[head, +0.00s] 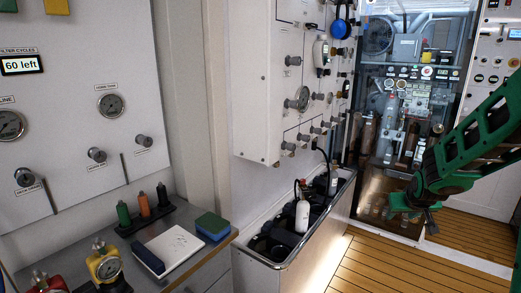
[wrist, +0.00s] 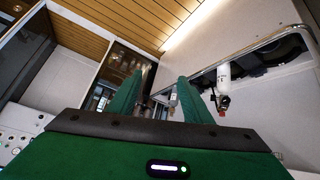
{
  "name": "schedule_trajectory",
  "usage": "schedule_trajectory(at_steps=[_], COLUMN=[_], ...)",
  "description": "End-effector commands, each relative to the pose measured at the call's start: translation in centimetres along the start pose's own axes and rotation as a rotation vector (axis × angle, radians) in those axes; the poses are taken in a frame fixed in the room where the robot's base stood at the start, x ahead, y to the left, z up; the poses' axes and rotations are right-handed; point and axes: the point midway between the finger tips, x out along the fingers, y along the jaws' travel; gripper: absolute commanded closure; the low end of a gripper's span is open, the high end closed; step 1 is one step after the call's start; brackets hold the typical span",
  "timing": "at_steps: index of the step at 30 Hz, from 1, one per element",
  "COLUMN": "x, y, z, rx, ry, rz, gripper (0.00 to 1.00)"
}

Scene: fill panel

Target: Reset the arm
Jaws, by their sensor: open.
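My green arm (head: 478,140) reaches in from the right side of the head view. My gripper (head: 425,215) hangs at its lower end, above the wooden floor and in front of the panel room at the back. In the wrist view my gripper (wrist: 158,100) shows two green fingers standing well apart. No object sits between them. The gripper is apart from the bottle trough (head: 285,263), which lies to its left in the head view.
White bottles (head: 302,215) stand in the trough below a wall panel (head: 255,90) with knobs and gauges. A counter (head: 190,262) at the lower left holds a notebook (head: 168,250), a blue-green sponge (head: 213,226) and coloured tools. The slatted floor (head: 375,265) is clear.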

Motion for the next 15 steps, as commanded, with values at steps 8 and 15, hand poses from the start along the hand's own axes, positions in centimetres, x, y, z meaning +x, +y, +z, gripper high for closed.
schedule_trajectory(at_steps=[8,15], x=[-10.0,-18.6], y=[4.1,5.3], z=[8.7,17.5], rx=[0.133,0.251], ry=[-0.245,-0.461], rz=[0.020,0.015], gripper=[0.55,0.55])
